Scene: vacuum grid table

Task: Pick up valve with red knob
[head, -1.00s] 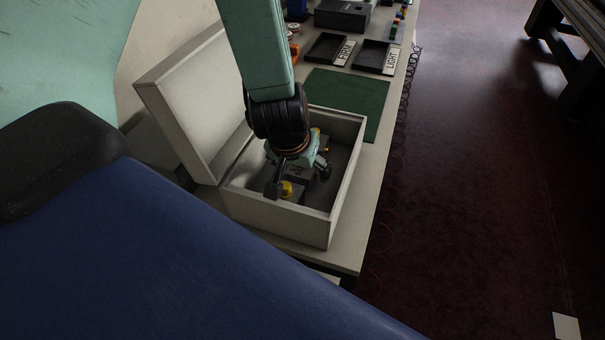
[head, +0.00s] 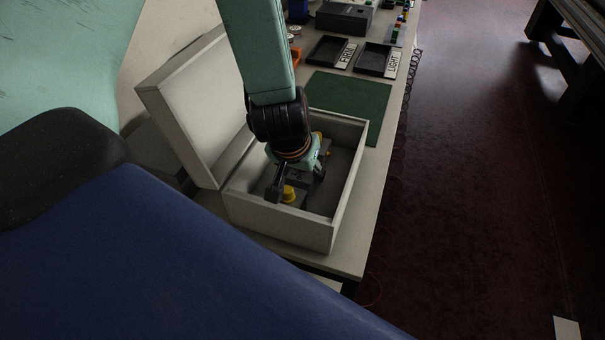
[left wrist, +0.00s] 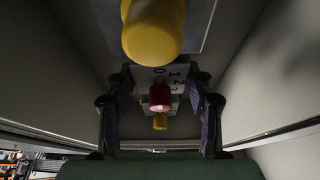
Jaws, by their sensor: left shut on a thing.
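My left gripper (head: 296,180) reaches down into an open grey box (head: 280,222) and is shut on the valve with the red knob. In the left wrist view the red knob (left wrist: 159,97) sits between the two fingers of my left gripper (left wrist: 160,88), above a pale plate marked with numbers. In the head view the gripper hides the red knob. My right gripper is not in view.
The box walls stand close around the gripper, and its raised lid (head: 195,105) is on the left. A green mat (head: 352,100) and trays labelled FIRE (head: 326,50) and LIGHT (head: 372,58) lie behind the box.

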